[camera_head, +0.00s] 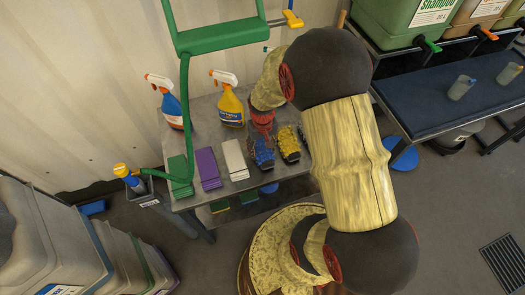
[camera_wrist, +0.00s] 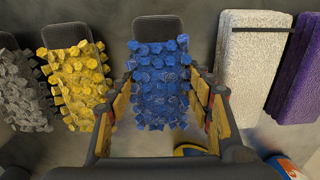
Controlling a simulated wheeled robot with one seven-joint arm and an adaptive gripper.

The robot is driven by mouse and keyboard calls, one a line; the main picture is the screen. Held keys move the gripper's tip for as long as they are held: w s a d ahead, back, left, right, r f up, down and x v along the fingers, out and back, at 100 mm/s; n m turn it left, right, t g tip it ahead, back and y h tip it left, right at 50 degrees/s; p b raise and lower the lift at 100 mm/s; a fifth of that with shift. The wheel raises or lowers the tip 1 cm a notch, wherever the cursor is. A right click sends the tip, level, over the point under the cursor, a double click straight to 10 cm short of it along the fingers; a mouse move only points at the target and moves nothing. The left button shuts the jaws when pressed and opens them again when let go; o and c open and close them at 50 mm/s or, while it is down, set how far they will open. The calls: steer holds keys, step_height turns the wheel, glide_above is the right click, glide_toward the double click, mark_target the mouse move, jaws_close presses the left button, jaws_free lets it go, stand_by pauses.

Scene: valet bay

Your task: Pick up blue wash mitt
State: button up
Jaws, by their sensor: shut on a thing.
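The blue wash mitt (camera_head: 263,157) lies on the grey table, between the white cloth and the yellow mitt. In the wrist view the blue mitt (camera_wrist: 162,88) shows its knobbly blue face and a dark cuff at the top. My gripper (camera_head: 262,140) comes down over the mitt from behind. In the wrist view the fingers of my gripper (camera_wrist: 165,100) stand on both sides of the mitt and are shut on it.
The yellow mitt (camera_head: 288,144) and a grey mitt (camera_wrist: 22,92) lie beside it. White (camera_head: 235,160), purple (camera_head: 208,168) and green cloths (camera_head: 180,176) lie on the other side. A blue-and-red spray bottle (camera_head: 172,107) and a yellow one (camera_head: 231,106) stand behind.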

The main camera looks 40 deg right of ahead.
mark_target(263, 149)
steer(key=shift+c, duration=0.9)
steer(key=shift+r, duration=0.1)
steer(key=shift+r, duration=0.55)
steer(key=r, duration=0.1)
steer(key=r+p, duration=0.1)
steer(key=shift+s+r, duration=0.2)
steer(key=shift+r, duration=0.15)
steer(key=s+r+p, duration=0.2)
steer(key=s+r, duration=0.1)
steer(key=s+r+p, duration=0.1)
steer(key=r, duration=0.1)
steer(key=shift+s+a+r, duration=0.25)
steer(key=s+a+r+p, duration=0.1)
steer(key=s+r+p, duration=0.1)
steer(key=s, duration=0.7)
steer(key=shift+r, duration=0.75)
steer(key=shift+a, duration=0.1)
